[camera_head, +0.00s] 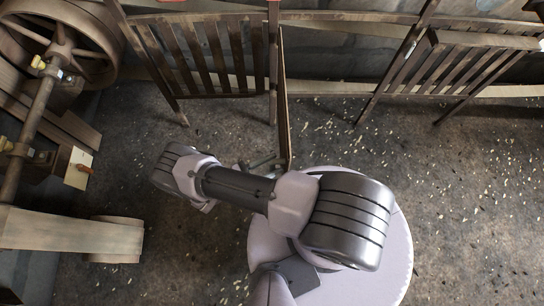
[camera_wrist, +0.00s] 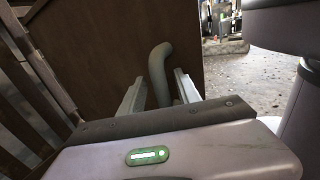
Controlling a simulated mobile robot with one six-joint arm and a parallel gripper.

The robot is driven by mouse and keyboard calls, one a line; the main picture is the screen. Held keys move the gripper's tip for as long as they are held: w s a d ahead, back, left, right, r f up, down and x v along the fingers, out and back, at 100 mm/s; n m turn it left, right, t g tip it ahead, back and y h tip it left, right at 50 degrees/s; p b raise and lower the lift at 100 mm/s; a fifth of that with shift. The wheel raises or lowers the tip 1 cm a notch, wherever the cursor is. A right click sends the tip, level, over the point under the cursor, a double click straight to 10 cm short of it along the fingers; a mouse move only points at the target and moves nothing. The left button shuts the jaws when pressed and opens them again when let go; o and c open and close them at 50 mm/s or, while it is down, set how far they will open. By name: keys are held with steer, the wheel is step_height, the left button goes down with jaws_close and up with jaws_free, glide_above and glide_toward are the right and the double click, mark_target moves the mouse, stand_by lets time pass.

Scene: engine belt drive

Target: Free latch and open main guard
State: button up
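The main guard appears to be the brown panel (camera_head: 284,105), seen nearly edge-on in the head view, standing out from the slatted fence toward my base. In the wrist view its broad face (camera_wrist: 95,45) fills the upper left. A grey curved handle (camera_wrist: 160,72) sticks out from it. My gripper (camera_wrist: 158,92) has its two pale fingers on either side of this handle, with a small gap visible on each side. In the head view my gripper (camera_head: 262,162) is at the panel's near end, partly hidden by my arm. I cannot make out a latch clearly.
Slatted fence sections stand left (camera_head: 215,55) and right (camera_head: 455,65) of the panel, with an opening between them. A large wheel (camera_head: 70,40), a shaft (camera_head: 35,120) and a belt (camera_head: 70,232) are at the left. The speckled floor (camera_head: 470,190) at the right is clear.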

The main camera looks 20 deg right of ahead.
steer(key=shift+a, duration=0.1)
steer(key=s+a, duration=0.1)
steer(key=a, duration=1.6)
steer(key=shift+a, duration=0.1)
